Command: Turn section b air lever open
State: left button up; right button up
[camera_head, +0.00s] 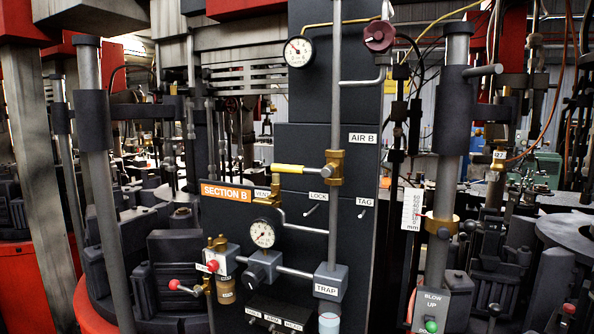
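The Section B air lever (288,169) has a yellow handle. It points left, roughly horizontal, across the vertical grey pipe (335,90). Its brass valve body (335,168) sits on that pipe, beside the "AIR B" label (362,138) on the dark panel. The orange "SECTION B" sign (226,192) is below and left of the handle. Neither of my grippers shows in the head view.
A gauge (298,51) and a dark red round knob (379,36) are above. A brass vent fitting (262,196), LOCK and TAG pegs, a second gauge (262,233) and a red-knobbed lever (185,287) are below. Grey posts stand either side; space before the yellow handle looks clear.

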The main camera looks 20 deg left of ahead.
aim_at(325, 172)
jog(key=j+z, duration=0.25)
jog(key=j, duration=0.25)
jog(key=j+z, duration=0.25)
jog(key=j, duration=0.25)
jog(key=j+z, duration=0.2)
jog(key=j, duration=0.3)
jog(key=j+z, duration=0.25)
jog(key=j, duration=0.25)
jog(key=k+j+z, duration=0.1)
jog(key=j+z, duration=0.15)
jog(key=j, duration=0.2)
jog(key=k+j+z, duration=0.25)
jog(key=j, duration=0.2)
jog(key=k+j+z, duration=0.1)
jog(key=j+z, duration=0.15)
jog(key=j, duration=0.15)
jog(key=k+j+z, duration=0.2)
jog(key=j, duration=0.2)
jog(key=i+l, duration=0.2)
jog(key=i, duration=0.3)
